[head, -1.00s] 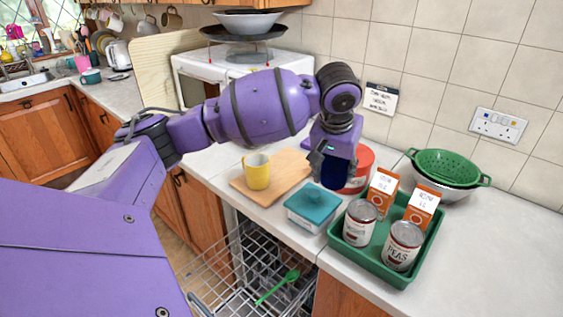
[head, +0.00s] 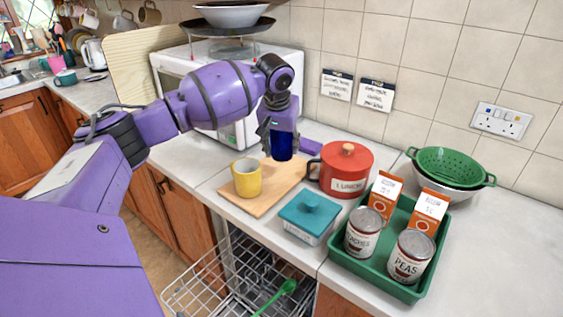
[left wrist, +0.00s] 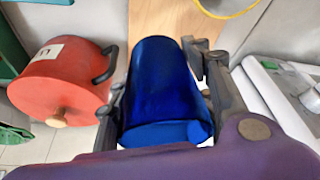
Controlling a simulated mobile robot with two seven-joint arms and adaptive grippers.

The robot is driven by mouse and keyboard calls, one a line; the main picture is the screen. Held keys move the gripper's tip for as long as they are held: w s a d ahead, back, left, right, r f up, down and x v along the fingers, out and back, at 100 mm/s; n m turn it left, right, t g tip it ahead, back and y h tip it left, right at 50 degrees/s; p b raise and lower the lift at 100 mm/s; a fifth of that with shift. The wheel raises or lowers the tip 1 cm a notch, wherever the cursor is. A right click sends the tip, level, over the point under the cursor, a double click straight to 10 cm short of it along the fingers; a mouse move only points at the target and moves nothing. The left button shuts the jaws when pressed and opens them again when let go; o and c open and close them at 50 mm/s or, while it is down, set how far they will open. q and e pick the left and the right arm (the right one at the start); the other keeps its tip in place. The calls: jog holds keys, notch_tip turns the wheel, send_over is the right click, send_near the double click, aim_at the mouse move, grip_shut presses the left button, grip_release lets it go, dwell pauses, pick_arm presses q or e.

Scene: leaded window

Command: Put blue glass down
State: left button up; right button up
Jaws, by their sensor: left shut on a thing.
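The blue glass (head: 281,146) is dark blue and hangs below my left gripper (head: 277,131) in the head view, in front of the microwave and over the far right part of the wooden board. In the left wrist view the blue glass (left wrist: 165,85) sits between the two fingers of my left gripper (left wrist: 160,95), which is shut on it. I cannot tell whether its base touches the board. My right gripper is not in view.
A yellow mug (head: 246,177) stands on the wooden board (head: 262,203). A red lunch pot (head: 344,170) is close right of the glass. A teal lidded box (head: 308,217) and a green tray (head: 342,260) with cans and cartons are nearer. The dishwasher rack (head: 212,282) is pulled out.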

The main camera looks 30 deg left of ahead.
aim_at(277, 134)
pick_arm(q)
jog(key=w+a+f, duration=0.1)
jog(key=f, duration=0.1)
jog(key=w+a+f, duration=0.1)
jog(key=f, duration=0.1)
jog(key=w+a+f+b, duration=0.1)
jog(key=f, duration=0.1)
jog(key=shift+w+a, duration=0.1)
jog(key=shift+w, duration=0.3)
jog(key=shift+f, duration=1.4)
jog(key=shift+f, duration=0.1)
jog(key=o, duration=1.5)
jog(key=p+v, duration=0.1)
jog(key=v, duration=1.1)
jog(key=shift+s, duration=0.1)
